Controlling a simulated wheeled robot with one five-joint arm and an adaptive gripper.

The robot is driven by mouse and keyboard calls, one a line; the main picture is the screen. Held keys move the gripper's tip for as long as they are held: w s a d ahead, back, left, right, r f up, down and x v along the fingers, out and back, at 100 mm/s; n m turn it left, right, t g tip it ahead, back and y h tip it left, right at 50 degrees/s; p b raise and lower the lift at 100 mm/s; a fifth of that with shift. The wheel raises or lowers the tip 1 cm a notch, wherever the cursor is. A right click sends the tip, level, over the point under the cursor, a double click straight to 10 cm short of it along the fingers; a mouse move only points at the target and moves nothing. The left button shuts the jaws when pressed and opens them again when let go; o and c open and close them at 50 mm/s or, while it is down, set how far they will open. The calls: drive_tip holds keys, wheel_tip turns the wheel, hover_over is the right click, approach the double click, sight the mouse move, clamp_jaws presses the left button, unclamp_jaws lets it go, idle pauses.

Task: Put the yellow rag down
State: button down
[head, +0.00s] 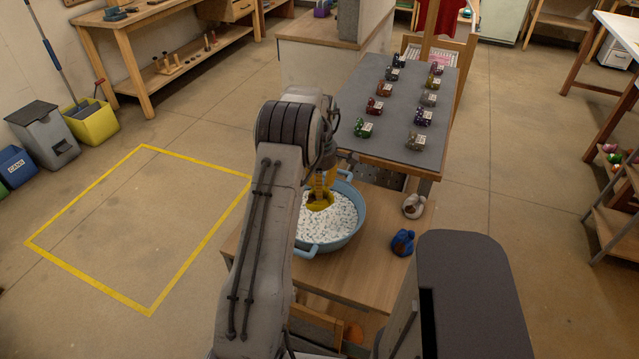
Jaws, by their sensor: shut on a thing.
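The yellow rag (319,202) hangs below my gripper (325,180), over a light blue basin (355,232). The basin is filled with white, speckled material and stands on a wooden table. My gripper points down and is shut on the rag. My arm hides much of the gripper and the basin's left side. I cannot tell whether the rag's lower end touches the white material.
A grey-topped table (400,110) behind holds several small labelled bundles. A yellow-taped floor rectangle (140,228) at left is empty. Bins (45,132) stand far left.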

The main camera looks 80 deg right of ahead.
drive_tip(key=shift+f+b, duration=1.05)
drive_tip(key=shift+f, duration=0.85)
drive_tip(key=c, duration=0.9)
unclamp_jaws()
drive_tip(key=shift+o, duration=0.2)
wheel_tip(320, 180, up, 7)
drive_tip(key=p, duration=0.5)
